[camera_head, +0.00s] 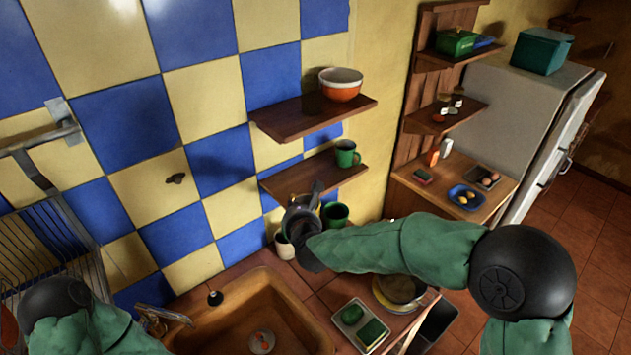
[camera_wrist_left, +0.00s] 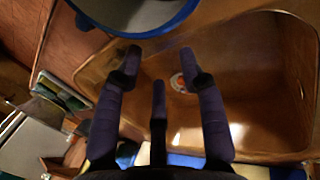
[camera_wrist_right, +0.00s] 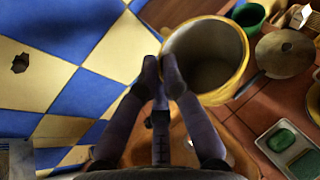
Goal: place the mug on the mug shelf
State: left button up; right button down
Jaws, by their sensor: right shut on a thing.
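A mug with a yellow rim and grey inside (camera_wrist_right: 206,58) is at the tips of my right gripper (camera_wrist_right: 161,72), which is shut on its near rim in the right wrist view. In the head view my right gripper (camera_head: 305,212) is in front of the tiled wall, just below the lower wall shelf (camera_head: 290,181); it hides most of the held mug. A green mug (camera_head: 346,154) stands at the right end of that shelf, whose left part looks bare. My left gripper (camera_wrist_left: 162,68) is open and empty above the sink in the left wrist view.
An upper shelf (camera_head: 300,119) with an orange-and-white bowl (camera_head: 340,84) hangs above the lower one. The sink (camera_head: 235,310), a tray with green items (camera_head: 360,325) and a pot (camera_head: 399,290) are nearer.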

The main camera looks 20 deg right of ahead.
pick_arm(q)
jog(key=shift+f, duration=0.6)
notch_tip(320, 180, up, 4)
jog(key=p, duration=0.3)
jog(key=shift+r+p, duration=0.5)
jog(key=shift+p, duration=0.25)
pick_arm(e)
jog(key=w, duration=0.6)
jog(key=w+f, duration=0.1)
jog(key=w, duration=0.5)
jog(key=w+f, duration=0.1)
jog(key=w, duration=0.5)
jog(key=shift+w+d+f, duration=0.1)
jog(key=shift+d, duration=0.2)
jog(key=shift+f, duration=0.15)
pick_arm(q)
jog(key=shift+f, duration=0.1)
pick_arm(e)
jog(key=shift+f, duration=0.1)
jog(key=c, duration=1.4)
grip_release()
